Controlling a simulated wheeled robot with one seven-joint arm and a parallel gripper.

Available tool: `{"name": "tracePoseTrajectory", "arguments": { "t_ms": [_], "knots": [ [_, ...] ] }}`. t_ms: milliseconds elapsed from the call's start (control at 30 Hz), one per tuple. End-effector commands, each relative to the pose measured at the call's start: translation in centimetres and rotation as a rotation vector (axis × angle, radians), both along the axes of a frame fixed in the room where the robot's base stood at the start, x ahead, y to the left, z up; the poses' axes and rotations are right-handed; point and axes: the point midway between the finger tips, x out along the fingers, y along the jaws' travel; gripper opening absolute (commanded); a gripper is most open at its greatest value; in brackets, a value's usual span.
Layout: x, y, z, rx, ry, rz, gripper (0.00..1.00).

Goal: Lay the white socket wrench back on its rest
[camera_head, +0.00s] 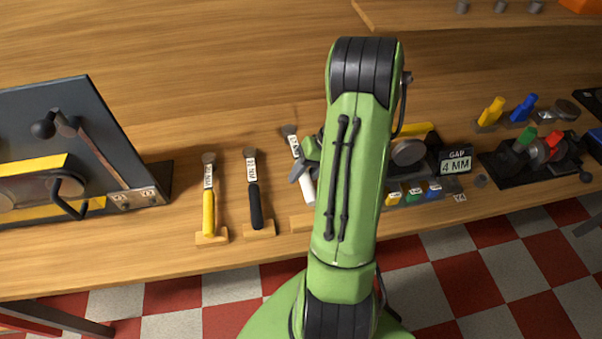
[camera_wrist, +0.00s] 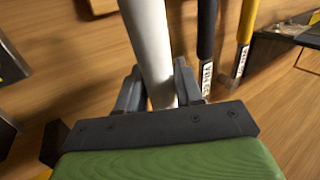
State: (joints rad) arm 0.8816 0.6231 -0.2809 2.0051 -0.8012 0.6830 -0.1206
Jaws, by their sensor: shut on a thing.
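The white socket wrench (camera_head: 307,190) has a white handle and a dark socket head with a white label. It is partly hidden by my arm in the head view. My gripper (camera_head: 303,168) is shut on its handle. In the wrist view the white handle (camera_wrist: 150,40) runs up between the two grey fingers of my gripper (camera_wrist: 158,88). A wooden rest (camera_head: 301,222) lies near the table's front edge, just below the handle's lower end and partly behind my arm. I cannot tell whether the wrench touches the rest or the table.
A black-handled wrench (camera_head: 255,205) and a yellow-handled wrench (camera_head: 208,210) lie on rests to the left. A dark panel (camera_head: 105,150) stands farther left. Right of my arm are a gap display (camera_head: 455,162), small coloured blocks (camera_head: 412,195) and a dark fixture (camera_head: 515,165).

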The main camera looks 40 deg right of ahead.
Motion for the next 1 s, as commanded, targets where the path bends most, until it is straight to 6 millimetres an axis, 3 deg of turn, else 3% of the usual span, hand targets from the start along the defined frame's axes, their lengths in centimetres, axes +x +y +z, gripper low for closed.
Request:
{"name": "tracePoseTrajectory", "arguments": {
  "t_ms": [367,800,1000],
  "knots": [
    [-0.1,0.1,0.2,-0.003,-0.005,-0.001,0.00],
    [-0.1,0.1,-5.0,-0.002,-0.005,-0.002,0.00],
    [-0.1,0.1,-5.8,-0.003,-0.005,-0.001,0.00]
  ]
}}
